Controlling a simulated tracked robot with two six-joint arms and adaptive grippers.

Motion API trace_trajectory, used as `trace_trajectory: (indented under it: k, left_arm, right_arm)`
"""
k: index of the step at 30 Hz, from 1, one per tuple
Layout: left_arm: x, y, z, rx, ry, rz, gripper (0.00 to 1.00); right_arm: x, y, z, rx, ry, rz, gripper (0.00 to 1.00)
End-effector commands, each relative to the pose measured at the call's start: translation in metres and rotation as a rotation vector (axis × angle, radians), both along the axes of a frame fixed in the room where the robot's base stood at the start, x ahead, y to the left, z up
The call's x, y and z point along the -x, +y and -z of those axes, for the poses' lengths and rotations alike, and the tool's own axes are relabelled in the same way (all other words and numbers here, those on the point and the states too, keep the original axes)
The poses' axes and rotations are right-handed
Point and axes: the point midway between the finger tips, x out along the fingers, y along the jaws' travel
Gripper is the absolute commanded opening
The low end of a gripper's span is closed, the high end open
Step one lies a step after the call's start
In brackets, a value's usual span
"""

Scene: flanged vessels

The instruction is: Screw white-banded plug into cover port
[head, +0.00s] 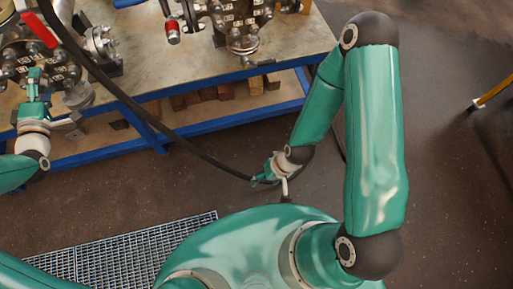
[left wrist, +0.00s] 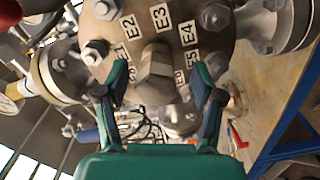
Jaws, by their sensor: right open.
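In the left wrist view a grey, angular plug head (left wrist: 156,62) with a paler band stands at the middle of a round bolted cover (left wrist: 115,38) labelled E2 to E6. How deep it sits in the port is hidden. My left gripper (left wrist: 162,90) is open, its two fingers apart on either side of the plug with gaps to it. In the head view my left gripper (head: 34,88) is over the dark flanged vessel (head: 62,72) at the far left; the plug cannot be made out there. My right gripper (head: 262,180) is open, low over the floor in front of the bench.
A bench (head: 190,85) with a blue frame carries the vessels. A second bolted vessel (head: 238,18) and a red-capped fitting (head: 172,32) stand at the back. A black hose (head: 135,105) crosses from upper left toward my right gripper. The floor at right is mostly clear.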

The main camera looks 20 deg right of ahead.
Motion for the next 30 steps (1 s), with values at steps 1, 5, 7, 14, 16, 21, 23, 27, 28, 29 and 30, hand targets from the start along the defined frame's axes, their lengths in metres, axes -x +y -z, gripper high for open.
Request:
trace_trajectory:
  k: [1,5,7,14,16,21,23,27,28,29,30]
  left_arm:
    - [0.000,0.000,-0.001,0.000,-0.001,-0.001,0.68]
    - [0.000,0.000,0.000,0.001,0.000,-0.001,0.68]
    - [0.001,0.001,-0.001,0.001,-0.001,-0.001,0.68]
    - [0.023,0.003,-0.001,0.002,0.000,-0.003,0.68]
    - [0.036,0.005,-0.001,0.001,0.000,-0.004,0.68]
    - [0.071,0.007,0.000,0.002,0.001,-0.004,0.68]
    - [0.083,0.009,0.000,0.002,0.000,-0.005,0.68]
    - [0.105,0.010,0.000,0.001,0.001,-0.004,0.68]
    - [0.108,0.010,0.001,0.001,0.001,-0.003,0.68]
    - [0.111,0.010,0.000,0.001,0.000,-0.003,0.68]
    - [0.114,0.011,0.000,0.000,-0.001,-0.003,0.68]
  right_arm:
    - [0.000,0.000,0.000,0.000,0.000,0.000,0.64]
    - [0.000,0.000,0.000,0.000,0.000,0.000,0.64]
    - [0.000,0.000,-0.001,0.000,0.000,0.000,0.64]
    - [0.000,0.000,-0.001,0.000,0.000,0.000,0.64]
    - [0.000,0.000,-0.001,0.000,0.000,0.000,0.64]
    - [0.000,0.000,-0.001,0.000,0.000,0.000,0.64]
    - [0.000,0.000,-0.001,0.000,0.000,0.000,0.64]
    - [0.000,0.000,-0.001,0.000,0.000,0.000,0.64]
    - [0.000,0.000,-0.001,0.000,0.000,0.000,0.64]
    - [0.000,0.000,-0.001,0.000,0.000,0.000,0.64]
    - [0.000,0.000,-0.001,0.000,0.000,0.000,0.64]
